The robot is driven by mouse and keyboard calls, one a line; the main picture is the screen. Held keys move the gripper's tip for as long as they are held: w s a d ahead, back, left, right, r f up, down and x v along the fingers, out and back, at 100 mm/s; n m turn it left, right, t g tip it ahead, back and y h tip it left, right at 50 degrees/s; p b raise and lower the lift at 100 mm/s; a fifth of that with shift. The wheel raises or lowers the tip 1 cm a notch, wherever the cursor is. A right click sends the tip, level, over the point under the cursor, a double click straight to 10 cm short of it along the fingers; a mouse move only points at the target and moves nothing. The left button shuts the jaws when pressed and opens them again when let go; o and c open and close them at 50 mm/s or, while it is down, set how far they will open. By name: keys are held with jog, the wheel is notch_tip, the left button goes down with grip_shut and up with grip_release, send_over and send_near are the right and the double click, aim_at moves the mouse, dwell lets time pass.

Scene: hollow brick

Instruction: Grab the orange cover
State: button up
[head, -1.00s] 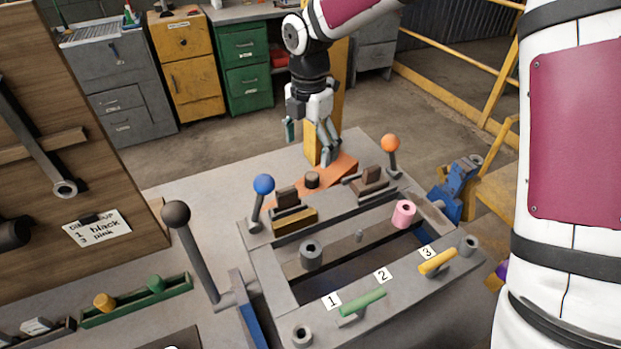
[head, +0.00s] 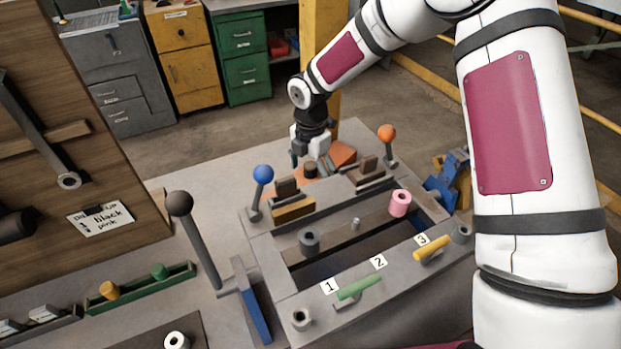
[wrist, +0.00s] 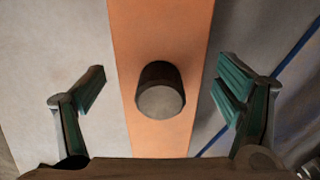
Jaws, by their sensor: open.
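The orange cover (head: 342,154) is a flat orange plate with a dark round knob (head: 311,170) on top, lying on the table behind the grey fixture. In the wrist view the orange cover (wrist: 165,40) runs down the middle, and its knob (wrist: 160,90) stands between my fingers. My gripper (head: 311,160) is above the cover at the back of the table. In the wrist view my gripper (wrist: 160,95) is open, with one green-padded finger on each side of the knob, both apart from it. Part of the cover is hidden behind the fixture and my gripper in the head view.
The grey fixture (head: 275,260) stands in front, with a blue-ball lever (head: 263,174) and an orange-ball lever (head: 387,133) near the cover. A pink ring (head: 400,203) sits in it. A black-ball lever (head: 180,204) stands left. The table's back left is clear.

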jog(key=shift+f, duration=0.55)
jog(key=c, duration=1.4)
jog(key=shift+o, duration=0.2)
